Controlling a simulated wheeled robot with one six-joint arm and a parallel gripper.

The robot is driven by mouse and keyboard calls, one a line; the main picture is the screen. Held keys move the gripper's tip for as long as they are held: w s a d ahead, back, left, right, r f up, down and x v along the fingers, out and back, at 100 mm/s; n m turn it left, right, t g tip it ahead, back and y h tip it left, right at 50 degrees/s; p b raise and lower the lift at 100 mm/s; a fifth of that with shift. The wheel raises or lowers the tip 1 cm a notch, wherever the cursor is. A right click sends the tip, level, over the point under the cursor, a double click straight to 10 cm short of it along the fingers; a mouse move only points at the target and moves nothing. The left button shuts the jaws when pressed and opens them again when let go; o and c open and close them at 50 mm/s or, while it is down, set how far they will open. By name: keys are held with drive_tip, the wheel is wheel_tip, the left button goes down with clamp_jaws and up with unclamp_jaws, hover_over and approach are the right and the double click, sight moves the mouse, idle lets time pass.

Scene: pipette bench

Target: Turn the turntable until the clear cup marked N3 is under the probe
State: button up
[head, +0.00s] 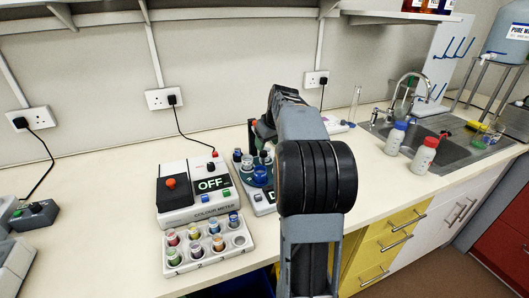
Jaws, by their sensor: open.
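The turntable unit (258,197) stands on the bench right of the colour meter, partly hidden behind my arm. Several small cups with dark or blue tops sit on it, with a larger blue one (260,176) at the front. I cannot read any N3 mark or pick out the clear cup. A dark upright (251,133) with a red spot stands behind the cups; I cannot tell whether it carries the probe. My gripper (264,146) is over the back of the turntable, small and mostly hidden by my arm, and open. I cannot tell whether it touches anything.
The colour meter (185,197) shows OFF. A white rack (207,261) of coloured cups sits in front of it. Two bottles (396,139) (424,155) stand by the sink (457,148).

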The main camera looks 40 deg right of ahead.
sight(264, 152)
drive_tip(key=shift+x, duration=2.65)
drive_tip(key=shift+c, duration=0.3)
clamp_jaws()
